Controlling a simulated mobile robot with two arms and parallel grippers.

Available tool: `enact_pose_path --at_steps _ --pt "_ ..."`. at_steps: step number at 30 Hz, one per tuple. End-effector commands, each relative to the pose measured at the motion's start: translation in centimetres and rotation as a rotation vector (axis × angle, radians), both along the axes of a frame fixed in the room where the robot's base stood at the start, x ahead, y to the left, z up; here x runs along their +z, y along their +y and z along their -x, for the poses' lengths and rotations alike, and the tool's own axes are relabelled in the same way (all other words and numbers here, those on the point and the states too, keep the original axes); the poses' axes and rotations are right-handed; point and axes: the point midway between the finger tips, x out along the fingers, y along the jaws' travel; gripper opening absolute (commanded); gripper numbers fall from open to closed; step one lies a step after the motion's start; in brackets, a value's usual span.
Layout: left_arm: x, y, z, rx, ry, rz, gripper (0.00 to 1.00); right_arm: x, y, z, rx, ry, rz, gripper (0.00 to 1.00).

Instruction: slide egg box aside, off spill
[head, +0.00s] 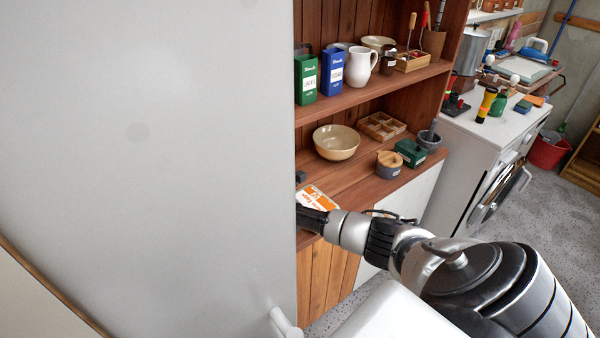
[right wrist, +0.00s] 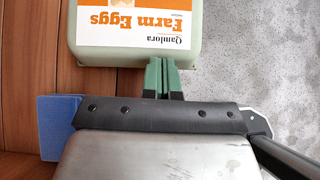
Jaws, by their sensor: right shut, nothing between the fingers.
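The egg box (head: 318,198) has an orange and white label and lies on the wooden counter near its front edge. In the right wrist view the pale green egg box (right wrist: 90,57) shows its "Farm Eggs" label, and its right side reaches the counter's front edge. My right gripper (right wrist: 164,62) is shut and empty, its green-tipped fingers together at the box's near side. I cannot tell if they press on it. In the head view the right gripper (head: 306,216) is partly hidden by a large grey panel. No spill is visible. My left gripper is not in view.
The grey panel (head: 140,130) blocks the left half of the head view. A beige bowl (head: 336,142), a lidded pot (head: 389,164) and a green box (head: 410,153) stand further along the counter. A blue block (right wrist: 60,125) shows beside my right gripper's body.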

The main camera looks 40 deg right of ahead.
Motion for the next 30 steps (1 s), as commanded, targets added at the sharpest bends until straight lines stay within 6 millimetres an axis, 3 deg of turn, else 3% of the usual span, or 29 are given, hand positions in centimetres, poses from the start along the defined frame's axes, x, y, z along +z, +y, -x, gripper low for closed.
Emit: enact_pose_path --at_steps 9,13,20,27,30 --pt "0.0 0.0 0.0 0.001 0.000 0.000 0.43 0.0 -0.1 0.0 0.001 0.001 -0.001 0.00" --pt "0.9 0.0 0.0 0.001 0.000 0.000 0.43 0.3 -1.5 0.2 -0.003 0.003 0.002 0.00" --pt "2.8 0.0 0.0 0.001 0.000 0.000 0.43 0.4 -7.9 0.9 -0.006 0.004 0.004 0.00" --pt "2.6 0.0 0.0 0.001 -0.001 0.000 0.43 -0.2 -14.5 1.6 -0.006 0.003 0.002 0.00" --pt "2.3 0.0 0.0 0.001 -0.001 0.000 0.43 -0.2 -16.1 1.7 -0.003 0.001 -0.001 0.00"
